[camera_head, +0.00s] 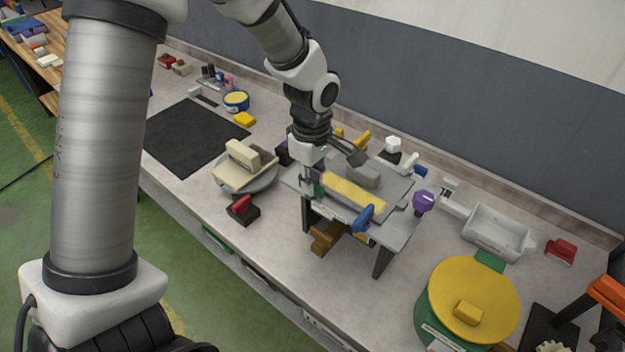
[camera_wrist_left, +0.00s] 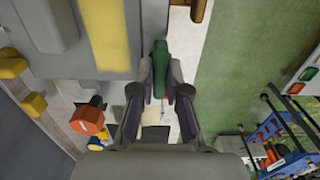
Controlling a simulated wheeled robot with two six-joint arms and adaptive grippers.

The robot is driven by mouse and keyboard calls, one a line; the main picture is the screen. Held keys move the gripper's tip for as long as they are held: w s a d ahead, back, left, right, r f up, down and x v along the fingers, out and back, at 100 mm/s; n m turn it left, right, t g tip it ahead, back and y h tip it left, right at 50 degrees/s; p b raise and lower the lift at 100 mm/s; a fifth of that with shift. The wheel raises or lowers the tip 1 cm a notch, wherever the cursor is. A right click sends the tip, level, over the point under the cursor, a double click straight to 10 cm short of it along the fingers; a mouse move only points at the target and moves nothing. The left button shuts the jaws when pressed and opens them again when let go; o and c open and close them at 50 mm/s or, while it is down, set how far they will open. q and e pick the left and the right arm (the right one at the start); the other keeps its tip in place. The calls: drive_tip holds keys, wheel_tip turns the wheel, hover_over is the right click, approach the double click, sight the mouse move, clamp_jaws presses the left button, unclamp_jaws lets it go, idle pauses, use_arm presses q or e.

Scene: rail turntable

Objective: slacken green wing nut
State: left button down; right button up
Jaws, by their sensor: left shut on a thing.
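The green wing nut (camera_wrist_left: 160,58) is between the fingertips of my left gripper (camera_wrist_left: 160,78) in the left wrist view. The gripper is shut on it, with one finger on each side. In the head view my left gripper (camera_head: 311,180) points down at the left end of the grey raised fixture (camera_head: 395,228). Only a little of the green nut (camera_head: 318,188) shows there, mostly hidden by the fingers. A blue wing nut (camera_head: 363,217) stands at the near right of the same fixture. My right gripper is not in view.
A yellow strip (camera_head: 352,195) lies on the fixture top. A beige block device (camera_head: 246,168) and a red switch (camera_head: 242,206) stand to the left. A purple knob (camera_head: 424,200) and a yellow-topped green drum (camera_head: 445,292) are to the right. A black mat (camera_head: 192,138) is bare.

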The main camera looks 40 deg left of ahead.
use_arm(q)
drive_tip(key=shift+s+f, duration=0.1)
drive_tip(key=c, duration=1.2)
unclamp_jaws()
drive_tip(key=shift+o, duration=0.2)
drive_tip(key=shift+a, duration=0.15)
wheel_tip(320, 180, up, 12)
